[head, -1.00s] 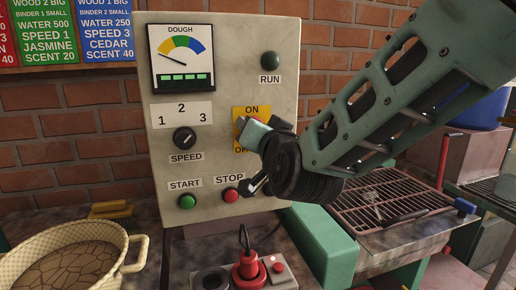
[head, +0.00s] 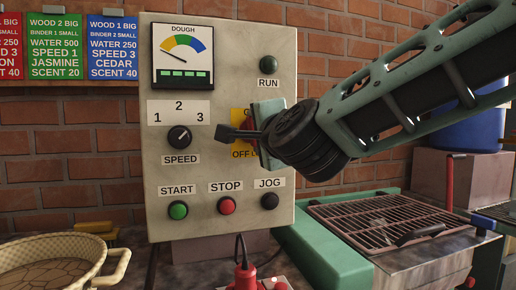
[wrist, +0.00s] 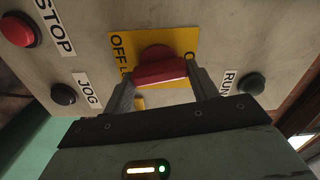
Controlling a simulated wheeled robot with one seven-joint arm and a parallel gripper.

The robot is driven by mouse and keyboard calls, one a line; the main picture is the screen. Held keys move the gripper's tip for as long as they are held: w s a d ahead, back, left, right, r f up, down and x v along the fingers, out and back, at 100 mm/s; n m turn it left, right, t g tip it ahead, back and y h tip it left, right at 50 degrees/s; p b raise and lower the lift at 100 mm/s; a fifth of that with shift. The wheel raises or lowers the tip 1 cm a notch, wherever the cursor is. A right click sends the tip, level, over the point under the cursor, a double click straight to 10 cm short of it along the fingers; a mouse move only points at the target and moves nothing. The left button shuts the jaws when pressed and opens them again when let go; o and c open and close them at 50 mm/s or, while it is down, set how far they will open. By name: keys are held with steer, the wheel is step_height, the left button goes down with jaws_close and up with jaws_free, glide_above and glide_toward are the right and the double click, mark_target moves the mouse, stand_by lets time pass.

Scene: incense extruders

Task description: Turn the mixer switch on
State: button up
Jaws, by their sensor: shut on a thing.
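The mixer switch is a red rotary handle (wrist: 160,74) on a yellow plate (wrist: 187,45) with OFF at one end. In the wrist view its bar lies between my two fingers, running roughly along the line from OFF to the other label. My gripper (wrist: 162,88) is shut on this handle. In the head view my gripper (head: 255,130) is at the panel and covers most of the yellow plate (head: 239,116) and handle. OFF shows low on the plate; the ON label is hidden there.
The grey control panel (head: 222,75) also carries a RUN button (head: 268,65), a SPEED knob (head: 179,137) and START (head: 178,210), STOP (head: 227,206) and JOG (head: 269,201) buttons.

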steer(key=shift+f+m+b, duration=0.1)
steer(key=shift+m+b, duration=0.75)
steer(key=shift+m, duration=0.15)
steer(key=o, duration=1)
